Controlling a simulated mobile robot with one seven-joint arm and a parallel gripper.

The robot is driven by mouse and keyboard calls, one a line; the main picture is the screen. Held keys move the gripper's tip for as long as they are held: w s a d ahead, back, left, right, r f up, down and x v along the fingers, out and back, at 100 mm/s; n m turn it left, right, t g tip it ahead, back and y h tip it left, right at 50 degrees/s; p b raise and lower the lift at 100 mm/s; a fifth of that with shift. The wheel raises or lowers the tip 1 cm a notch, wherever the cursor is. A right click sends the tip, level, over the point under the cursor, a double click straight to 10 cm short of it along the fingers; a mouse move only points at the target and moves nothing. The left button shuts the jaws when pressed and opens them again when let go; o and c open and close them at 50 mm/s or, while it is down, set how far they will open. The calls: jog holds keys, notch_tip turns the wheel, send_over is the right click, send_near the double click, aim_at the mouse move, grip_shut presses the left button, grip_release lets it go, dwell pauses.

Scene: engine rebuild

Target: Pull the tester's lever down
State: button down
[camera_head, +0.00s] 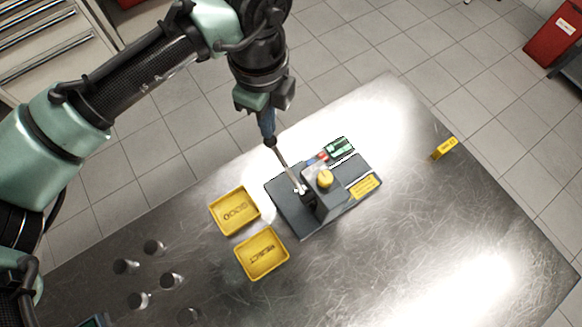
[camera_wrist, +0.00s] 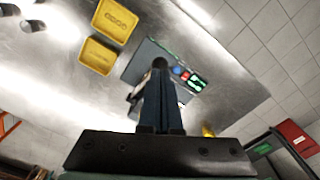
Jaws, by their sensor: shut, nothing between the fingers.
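The tester (camera_head: 290,215) is a dark grey bench unit with a raised block, a yellow round cap and a lit green display. Its lever (camera_head: 284,166) is a thin metal rod slanting up and left from a pivot by the block to a dark knob. My gripper (camera_head: 268,131) is shut and empty, pointing down with its fingertips at the knob. In the wrist view the dark knob (camera_wrist: 160,62) shows just beyond the fingertips (camera_wrist: 161,78). I cannot tell whether they touch. The fingers hide much of the tester there.
Yellow trays marked GOOD (camera_head: 215,222) and REJECT (camera_head: 245,271) lie left of the tester on the metal table (camera_head: 400,240). Several small metal parts (camera_head: 140,300) stand at lower left. A yellow block (camera_head: 443,148) is near the far right edge. The table right of the tester is clear.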

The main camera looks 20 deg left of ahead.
aim_at(289, 168)
jog(key=shift+f, duration=0.15)
dwell(0.3)
jog(key=shift+f+b, duration=0.95)
jog(key=shift+f, duration=0.45)
jog(key=shift+w+a+f+b, duration=0.1)
jog(key=shift+f+b, duration=0.15)
jog(key=shift+f, duration=0.15)
jog(key=shift+w+a+f+b, duration=0.1)
jog(key=shift+f+b, duration=0.15)
jog(key=shift+f, duration=0.25)
jog(key=shift+a+f+b, duration=0.1)
jog(key=shift+f+b, duration=0.45)
jog(key=shift+f, duration=0.15)
jog(key=shift+f+b, duration=0.5)
jog(key=shift+f, duration=0.45)
